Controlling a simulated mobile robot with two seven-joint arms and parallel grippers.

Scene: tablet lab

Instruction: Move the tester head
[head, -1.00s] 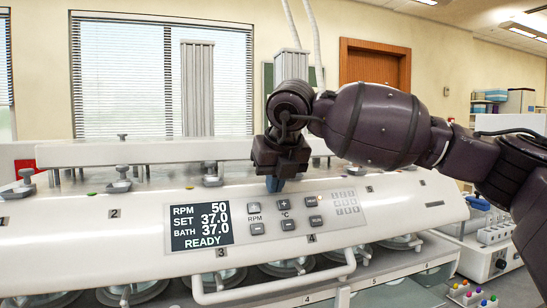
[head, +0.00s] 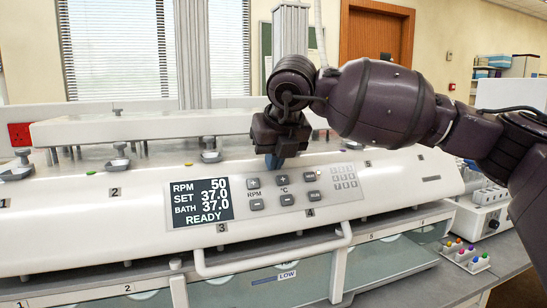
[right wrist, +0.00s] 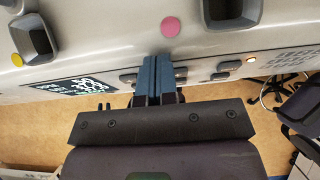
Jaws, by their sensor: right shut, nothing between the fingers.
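The tester head (head: 120,215) is the long white upper part of the tester, with a display (head: 203,203) reading READY, a keypad panel (head: 285,193) and a white bar handle (head: 275,262) along its lower front. It sits low over the glass-fronted bath (head: 240,288). My right gripper (head: 275,161) is shut and empty. Its blue fingertips point down at the upper edge of the head, just above the keypad; contact is not clear. In the right wrist view, the closed fingers (right wrist: 159,75) overlap the head's front edge (right wrist: 110,66). My left gripper is not in view.
Two upright columns stand behind the head. Small cups sit along its top. A rack with coloured caps (head: 466,256) and a white instrument (head: 487,218) stand at the right. In the right wrist view, a chair (right wrist: 300,110) stands on the floor at the right.

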